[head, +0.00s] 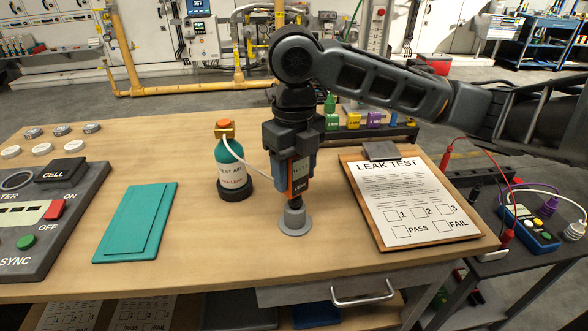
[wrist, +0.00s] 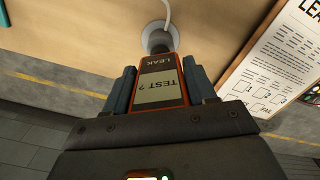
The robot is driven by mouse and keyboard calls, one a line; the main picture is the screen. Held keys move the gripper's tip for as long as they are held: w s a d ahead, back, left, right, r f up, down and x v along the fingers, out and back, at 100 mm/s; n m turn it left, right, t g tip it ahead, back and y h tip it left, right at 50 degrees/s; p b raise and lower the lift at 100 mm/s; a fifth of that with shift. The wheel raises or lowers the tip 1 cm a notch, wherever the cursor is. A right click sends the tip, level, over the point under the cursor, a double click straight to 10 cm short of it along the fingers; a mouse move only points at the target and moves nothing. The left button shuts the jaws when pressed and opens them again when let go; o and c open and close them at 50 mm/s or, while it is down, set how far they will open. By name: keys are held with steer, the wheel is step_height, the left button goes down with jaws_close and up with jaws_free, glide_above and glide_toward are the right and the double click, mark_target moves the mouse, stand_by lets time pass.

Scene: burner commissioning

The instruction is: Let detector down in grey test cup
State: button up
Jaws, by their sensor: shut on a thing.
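My gripper (head: 291,165) is above the wooden bench, pointing down and shut on the orange detector (head: 299,184). In the wrist view the detector (wrist: 162,82) sits between the two blue-grey fingers, with a screen reading "TEST ?" and "LEAK". The grey test cup (head: 295,226) stands on the bench directly below. Its pale rim also shows in the wrist view (wrist: 154,30), past the detector's end. The detector's dark lower tip is at the cup's mouth; I cannot tell how far inside it is. The detector looks upright.
A teal test air bottle (head: 231,170) stands just left, its white hose (head: 252,158) running behind my gripper toward the cup. A clipboard (head: 408,200) lies to the right. A teal pad (head: 135,222) and a grey control panel (head: 45,220) are left. The bench front is clear.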

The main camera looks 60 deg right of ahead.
steer(key=shift+f+b, duration=0.4)
steer(key=shift+f, duration=0.1)
steer(key=o, duration=1.3)
steer(key=shift+c, duration=0.2)
steer(key=shift+r, duration=0.1)
step_height(320, 180, up, 8)
steer(key=shift+f+p, duration=0.15)
steer(key=shift+p, duration=0.2)
